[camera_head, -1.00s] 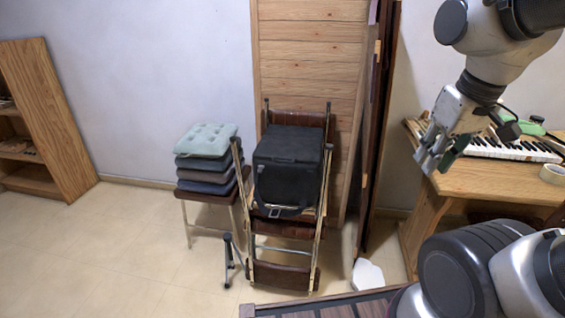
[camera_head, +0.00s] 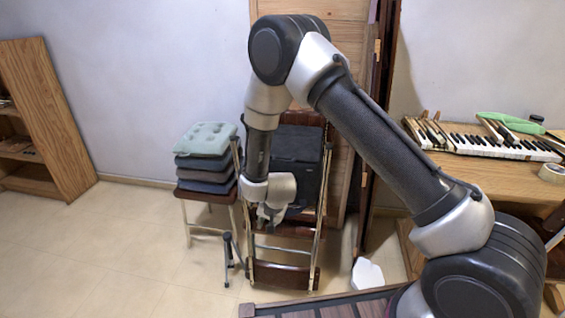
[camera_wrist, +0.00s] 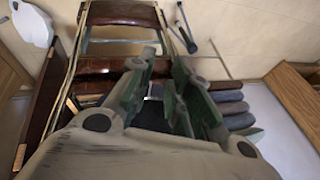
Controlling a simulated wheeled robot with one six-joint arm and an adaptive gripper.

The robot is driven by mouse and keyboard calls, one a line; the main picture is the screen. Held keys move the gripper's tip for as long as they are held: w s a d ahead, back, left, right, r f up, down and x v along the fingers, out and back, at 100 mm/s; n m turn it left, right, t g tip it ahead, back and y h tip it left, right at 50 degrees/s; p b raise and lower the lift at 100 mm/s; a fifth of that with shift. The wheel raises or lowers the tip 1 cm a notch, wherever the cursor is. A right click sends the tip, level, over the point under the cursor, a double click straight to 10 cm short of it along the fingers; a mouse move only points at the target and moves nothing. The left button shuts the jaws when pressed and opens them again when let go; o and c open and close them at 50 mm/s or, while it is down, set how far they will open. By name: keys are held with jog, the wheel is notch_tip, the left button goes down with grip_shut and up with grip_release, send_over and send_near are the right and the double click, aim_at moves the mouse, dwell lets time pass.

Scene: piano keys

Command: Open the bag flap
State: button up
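The dark bag (camera_head: 300,160) rests on folding chairs in the middle of the head view. My arm hides its left part, and its flap edge cannot be made out. My gripper (camera_head: 266,222) hangs at the lower front of the bag in the head view. In the wrist view my gripper (camera_wrist: 160,75) shows its green-padded fingers spread apart, with a gap between them. Nothing is clearly held in the gap. The gripper body covers most of the bag in the wrist view, and contact with it cannot be told.
A stool with stacked cushions (camera_head: 206,150) stands left of the bag. A small black tripod (camera_head: 231,257) is on the floor. Wooden panels (camera_head: 375,130) lean behind. A table with piano keys (camera_head: 490,142) is at right, a bookshelf (camera_head: 45,120) at far left. Floor at left is clear.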

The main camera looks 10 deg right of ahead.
jog(key=w+f+m+t, duration=0.2)
jog(key=w+f+t, duration=0.1)
jog(key=f, duration=0.2)
jog(key=m+t+h, duration=0.8)
jog(key=m+t, duration=0.3)
jog(key=m, duration=0.3)
send_near(283, 161)
jog(key=w, duration=0.3)
jog(key=shift+m, duration=0.3)
jog(key=x, duration=0.7)
jog(key=shift+w+d, duration=0.2)
jog(key=shift+d, duration=0.15)
grip_shut()
